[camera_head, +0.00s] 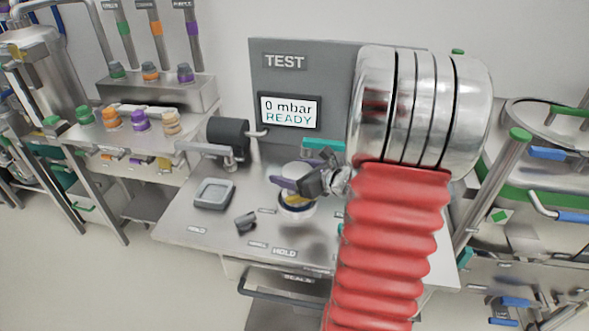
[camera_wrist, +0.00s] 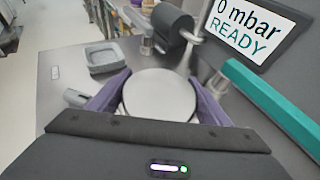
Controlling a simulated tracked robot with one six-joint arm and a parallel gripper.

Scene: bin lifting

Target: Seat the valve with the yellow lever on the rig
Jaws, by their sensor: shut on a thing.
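My gripper (camera_head: 291,186) has purple fingers and is shut on a round, pale-topped thing, seemingly the valve (camera_head: 297,170), over the grey test bench. In the wrist view the flat round top of the valve (camera_wrist: 160,94) sits between the two purple fingers (camera_wrist: 158,97). A bit of yellow shows just below the fingers in the head view; I cannot tell whether it is the lever. A round base with a dark blue band (camera_head: 297,211) shows directly below. The fingers hide whether the valve touches it.
The rig has a grey TEST panel (camera_head: 285,88) with a display (camera_head: 290,111) reading 0 mbar READY. A teal bar (camera_wrist: 268,103) is close on the right. A dark cylinder (camera_head: 228,137), a square grey tray (camera_head: 213,194) and a small dark part (camera_head: 245,221) are left of my gripper.

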